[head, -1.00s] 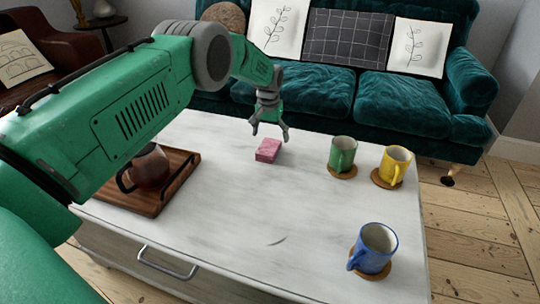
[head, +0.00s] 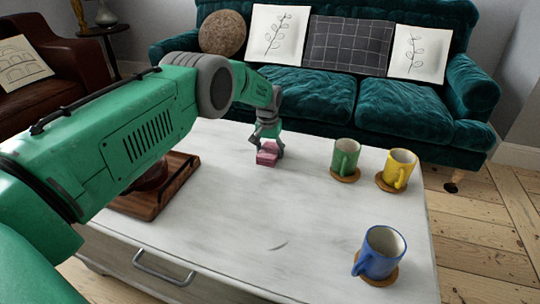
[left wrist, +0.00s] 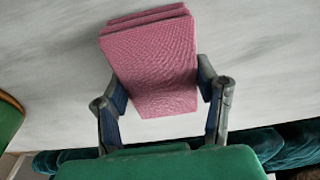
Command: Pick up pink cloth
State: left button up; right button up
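The pink cloth (head: 266,158) is a small folded block on the white table, near its back edge. My left gripper (head: 267,149) is down at the cloth from above, its fingers spread to either side. In the left wrist view the pink cloth (left wrist: 155,65) lies between the two fingers of the left gripper (left wrist: 162,90), with narrow gaps seeming to show beside it. The cloth still appears to rest on the table. My right gripper is not in view.
On the white table (head: 250,225), a green mug (head: 345,155), a yellow mug (head: 398,167) and a blue mug (head: 380,250) stand on coasters to the right. A wooden tray (head: 180,190) lies at left, partly behind my arm. A teal sofa (head: 390,110) stands behind.

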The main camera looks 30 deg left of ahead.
aim_at(270, 149)
pick_arm(q)
jog(key=shift+c, duration=0.6)
notch_tip(270, 149, up, 10)
jog(key=p, duration=0.4)
